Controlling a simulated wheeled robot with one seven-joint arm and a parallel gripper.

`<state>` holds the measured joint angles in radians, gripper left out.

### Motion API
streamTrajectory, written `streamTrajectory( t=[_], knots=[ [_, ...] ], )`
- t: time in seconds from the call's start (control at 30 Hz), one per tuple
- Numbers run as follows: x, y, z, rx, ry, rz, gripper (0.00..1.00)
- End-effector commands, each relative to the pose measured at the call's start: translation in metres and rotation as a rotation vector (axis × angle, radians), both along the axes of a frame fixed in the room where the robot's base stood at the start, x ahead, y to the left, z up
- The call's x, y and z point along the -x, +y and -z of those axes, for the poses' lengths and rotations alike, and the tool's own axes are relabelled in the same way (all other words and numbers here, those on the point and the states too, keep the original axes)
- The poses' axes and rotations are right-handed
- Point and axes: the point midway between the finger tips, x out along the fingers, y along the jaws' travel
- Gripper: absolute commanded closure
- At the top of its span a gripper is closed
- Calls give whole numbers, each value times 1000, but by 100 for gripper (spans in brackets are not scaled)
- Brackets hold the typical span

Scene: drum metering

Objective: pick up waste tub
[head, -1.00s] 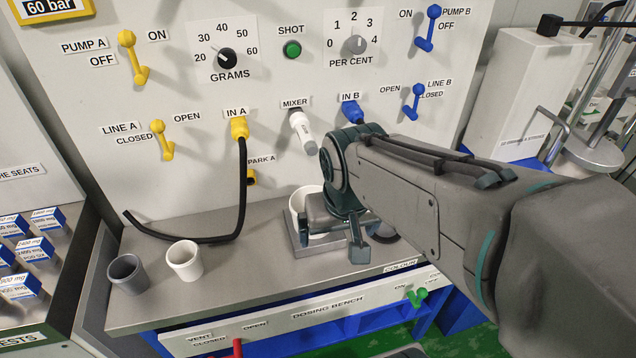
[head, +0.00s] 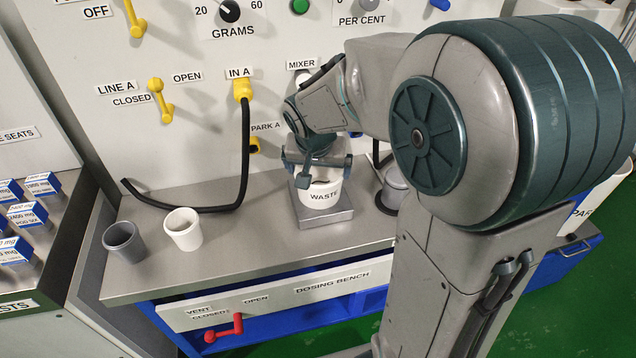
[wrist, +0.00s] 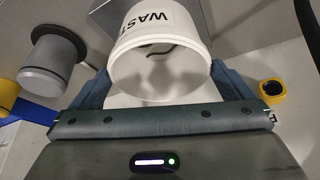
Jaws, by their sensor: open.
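The waste tub (head: 322,195) is a white round tub marked "WASTE". It stands upright on a small grey metal plinth on the dosing bench, below the mixer. My gripper (head: 318,172) is at the tub's rim from above, open. In the wrist view the tub (wrist: 160,45) lies between the two spread fingers of my gripper (wrist: 162,88), one on each side. Whether either finger touches the tub wall I cannot tell. A dark curved mark or strand shows inside the tub.
A grey cup (head: 124,242) and a white cup (head: 183,229) stand on the bench to the left. A black hose (head: 246,150) hangs from IN A. A red vent lever (head: 224,329) is at the front.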

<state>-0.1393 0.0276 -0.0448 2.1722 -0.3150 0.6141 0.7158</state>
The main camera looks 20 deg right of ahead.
Motion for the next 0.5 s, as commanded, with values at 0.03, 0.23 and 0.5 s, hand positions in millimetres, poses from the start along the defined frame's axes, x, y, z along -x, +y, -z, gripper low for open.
streamTrajectory(
  t=[0.03,0.23,0.5],
  knots=[
    [-1,-1,4,0,2,0,0],
    [-6,-4,20,-1,5,2,0],
    [-18,-8,50,0,3,0,0]
  ],
)
